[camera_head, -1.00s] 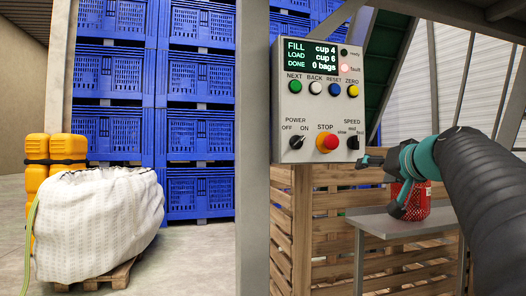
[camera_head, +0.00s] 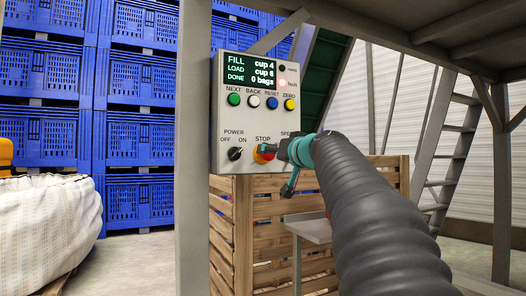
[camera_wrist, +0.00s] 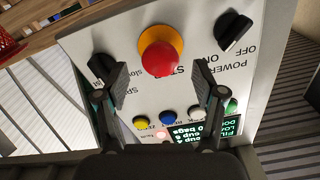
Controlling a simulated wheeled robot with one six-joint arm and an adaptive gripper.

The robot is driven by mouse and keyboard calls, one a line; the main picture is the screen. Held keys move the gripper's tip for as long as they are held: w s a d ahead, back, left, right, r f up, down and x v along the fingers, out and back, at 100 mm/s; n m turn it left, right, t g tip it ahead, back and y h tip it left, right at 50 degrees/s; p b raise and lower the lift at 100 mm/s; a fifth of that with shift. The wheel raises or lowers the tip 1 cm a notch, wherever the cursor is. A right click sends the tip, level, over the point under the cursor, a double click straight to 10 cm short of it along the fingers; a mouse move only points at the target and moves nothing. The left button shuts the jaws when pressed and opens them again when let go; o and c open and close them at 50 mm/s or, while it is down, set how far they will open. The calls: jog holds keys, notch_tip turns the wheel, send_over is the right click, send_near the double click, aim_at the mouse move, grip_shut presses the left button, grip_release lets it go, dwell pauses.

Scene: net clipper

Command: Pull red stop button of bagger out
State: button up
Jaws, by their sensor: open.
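The red stop button (camera_wrist: 160,62) with its yellow collar (camera_wrist: 155,36) sits on the grey control panel (camera_wrist: 185,85). In the wrist view it lies between and just beyond the two fingertips of my gripper (camera_wrist: 163,82), which are open on either side of it. I cannot tell whether the fingers touch the button. In the head view my gripper (camera_head: 272,149) is in front of the stop button (camera_head: 261,154) and hides part of it. The panel (camera_head: 225,125) also shows there, with its display reading "cup 4", "cup 6" and "0 bags".
The black power knob (camera_wrist: 233,32) and black speed knob (camera_wrist: 101,67) flank the button. Green, white, blue and yellow buttons line the panel near the display. A wooden crate (camera_head: 245,235) stands below the panel. A grey post (camera_head: 192,200) rises at its left.

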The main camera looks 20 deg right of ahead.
jog(key=shift+w+a+p, duration=0.1)
jog(key=shift+w+p, duration=0.25)
jog(key=shift+w, duration=1.55)
jog(key=shift+c, duration=0.2)
grip_shut()
